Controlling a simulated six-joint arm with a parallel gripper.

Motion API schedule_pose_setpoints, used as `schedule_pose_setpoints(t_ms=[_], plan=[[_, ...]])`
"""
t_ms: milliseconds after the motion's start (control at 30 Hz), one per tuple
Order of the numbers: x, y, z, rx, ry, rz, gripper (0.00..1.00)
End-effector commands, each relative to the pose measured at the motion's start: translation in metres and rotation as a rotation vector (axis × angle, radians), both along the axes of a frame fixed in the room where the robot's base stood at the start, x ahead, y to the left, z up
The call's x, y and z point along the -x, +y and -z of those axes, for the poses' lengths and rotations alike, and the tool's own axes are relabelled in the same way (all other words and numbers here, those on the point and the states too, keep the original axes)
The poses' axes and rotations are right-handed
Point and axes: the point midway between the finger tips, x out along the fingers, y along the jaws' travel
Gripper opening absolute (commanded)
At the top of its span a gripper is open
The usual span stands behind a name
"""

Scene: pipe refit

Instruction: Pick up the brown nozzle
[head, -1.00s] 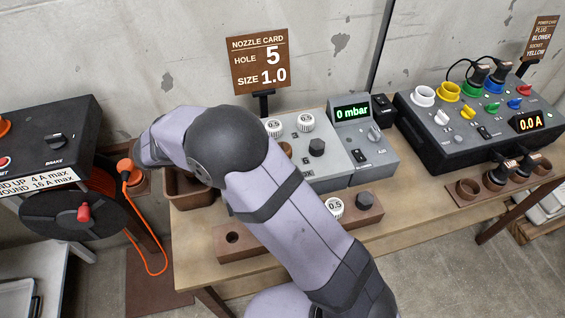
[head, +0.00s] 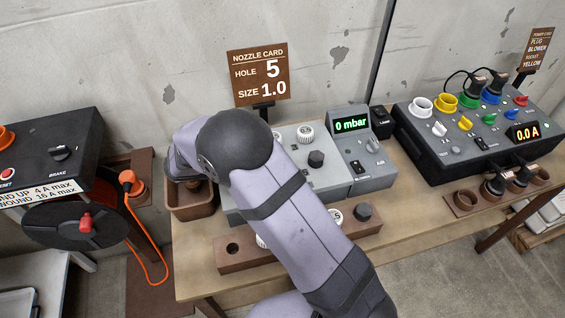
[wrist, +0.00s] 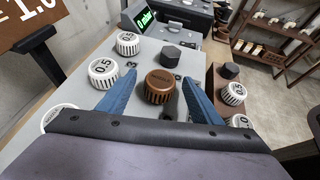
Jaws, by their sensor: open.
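The brown nozzle (wrist: 159,86) sits upright on the grey panel (wrist: 85,111) in the wrist view. My gripper (wrist: 159,77) is open, with one blue finger to the left of the nozzle and one to the right. The base of the nozzle is partly hidden. In the head view my arm hides the nozzle and the gripper's fingers.
White nozzles (wrist: 103,72) and a dark hexagonal plug (wrist: 170,52) stand near the brown one. A brown rack (head: 238,250) lies in front of the panel. A brown bin (head: 192,208) stands at the left. A pressure box (head: 358,150) adjoins the panel's right side.

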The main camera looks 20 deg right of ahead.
Motion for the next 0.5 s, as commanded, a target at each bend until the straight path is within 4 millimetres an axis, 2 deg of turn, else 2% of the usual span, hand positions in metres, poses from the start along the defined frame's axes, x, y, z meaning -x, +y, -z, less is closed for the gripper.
schedule_pose_setpoints(t_ms=[133,400,433,500], plan=[[-0.0019,-0.0112,0.0049,0.000,0.001,0.000,0.59],[-0.0024,-0.0133,0.0070,0.000,0.000,0.000,0.59],[-0.0024,-0.0133,0.0070,0.000,0.000,0.000,0.57],[-0.0024,-0.0132,0.0069,-0.001,0.000,0.000,0.40]])
